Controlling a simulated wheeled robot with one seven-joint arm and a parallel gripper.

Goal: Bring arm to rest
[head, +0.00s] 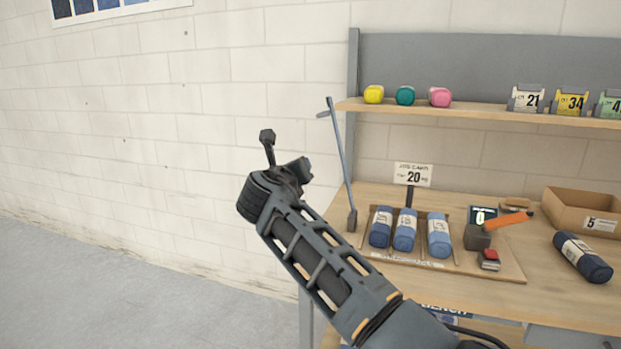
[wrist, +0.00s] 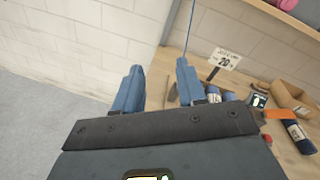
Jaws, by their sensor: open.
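My gripper (wrist: 157,88) shows in the wrist view with its two blue-grey fingers apart and nothing between them. In the head view my arm reaches up and left from the lower right, and its end (head: 270,160) is in the air in front of the white block wall, left of the workbench (head: 560,300). The gripper touches nothing that I can see. Its fingers are partly hidden behind my wrist in the head view.
A grey rod (head: 341,160) leans at the bench's left end. A cardboard box (head: 565,205) and dark roll (head: 582,257) lie right. Floor at left is clear.

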